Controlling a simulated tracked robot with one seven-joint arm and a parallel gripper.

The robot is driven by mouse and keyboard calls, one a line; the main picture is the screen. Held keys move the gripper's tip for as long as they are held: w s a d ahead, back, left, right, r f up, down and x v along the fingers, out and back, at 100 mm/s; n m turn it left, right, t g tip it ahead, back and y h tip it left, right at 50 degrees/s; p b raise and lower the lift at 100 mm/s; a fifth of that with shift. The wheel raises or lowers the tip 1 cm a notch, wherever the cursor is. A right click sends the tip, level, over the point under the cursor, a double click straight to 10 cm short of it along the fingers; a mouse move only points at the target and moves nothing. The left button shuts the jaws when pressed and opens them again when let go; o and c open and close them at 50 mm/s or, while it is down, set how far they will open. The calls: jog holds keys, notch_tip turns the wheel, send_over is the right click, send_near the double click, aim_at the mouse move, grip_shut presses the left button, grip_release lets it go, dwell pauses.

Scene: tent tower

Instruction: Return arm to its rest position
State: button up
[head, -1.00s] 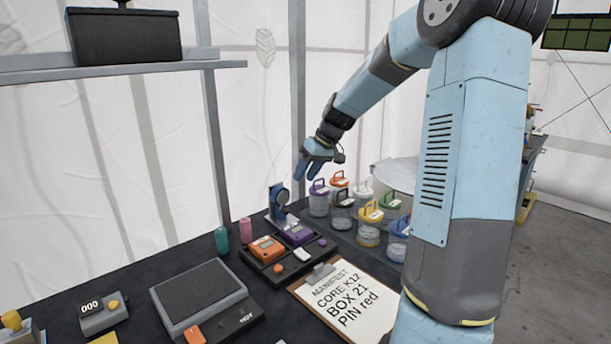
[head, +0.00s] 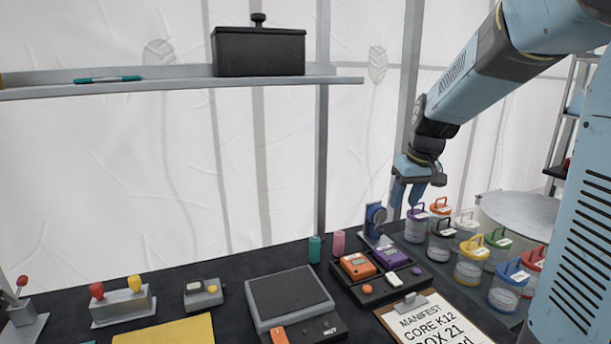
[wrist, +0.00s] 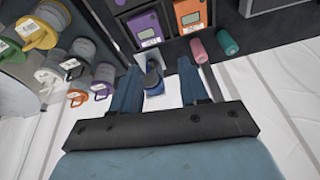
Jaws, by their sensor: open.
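My gripper (head: 406,198) hangs from my arm at the right of the head view, fingers pointing down. It is in the air in front of the tent wall, above the back of the table near the blue stand (head: 375,222) and the jars. In the wrist view, my gripper's two blue fingers (wrist: 158,88) are spread apart with nothing held between them. The blue stand also shows in the wrist view (wrist: 153,80), beyond the gap between the fingers.
Several lidded jars (head: 470,262) stand on the right of the dark table. A tray (head: 400,293) holds an orange and a purple device. A clipboard (head: 440,322), a scale (head: 290,297) and a teal cylinder (head: 314,249) are nearby. A shelf (head: 180,86) with a black box (head: 258,50) spans the upper left.

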jog(key=s+r+m+t, duration=0.1)
jog(key=s+r, duration=0.1)
jog(key=s, duration=1)
jog(key=s+r+m+t+h, duration=0.1)
jog(key=s+r, duration=0.1)
jog(key=s, duration=1)
jog(key=shift+a+r+m+t, duration=0.2)
jog(key=shift+m+t, duration=0.1)
jog(key=shift+m, duration=0.1)
jog(key=shift+c, duration=0.2)
dwell(0.8)
